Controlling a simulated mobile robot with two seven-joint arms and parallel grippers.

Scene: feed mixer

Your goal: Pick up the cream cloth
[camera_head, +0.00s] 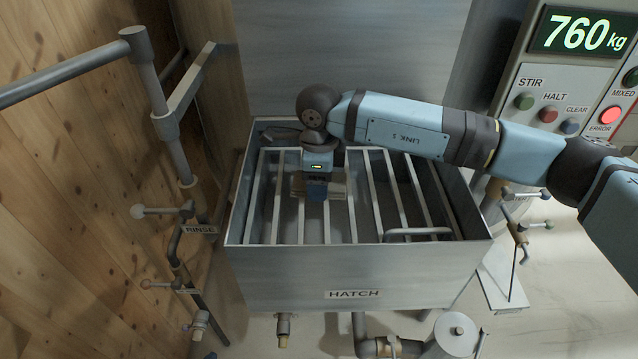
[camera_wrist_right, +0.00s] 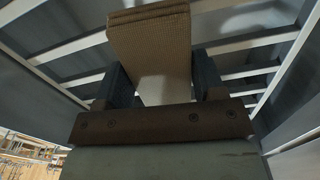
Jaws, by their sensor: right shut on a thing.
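The cream cloth (camera_head: 337,189) shows as a folded, ribbed tan piece. It sits at the bars of the hatch's grating, partly hidden behind my right gripper (camera_head: 317,192). In the right wrist view the cloth (camera_wrist_right: 152,42) rises between the two dark fingers of my right gripper (camera_wrist_right: 163,85), which is shut on it. I cannot tell whether the cloth still touches the bars. My left gripper is not in view.
The metal hatch box (camera_head: 350,278) has raised walls around its slatted grating (camera_head: 378,195) and a handle (camera_head: 418,232) at front right. Pipes and valves marked RINSE (camera_head: 200,230) stand left. A control panel (camera_head: 570,95) reading 760 kg stands right.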

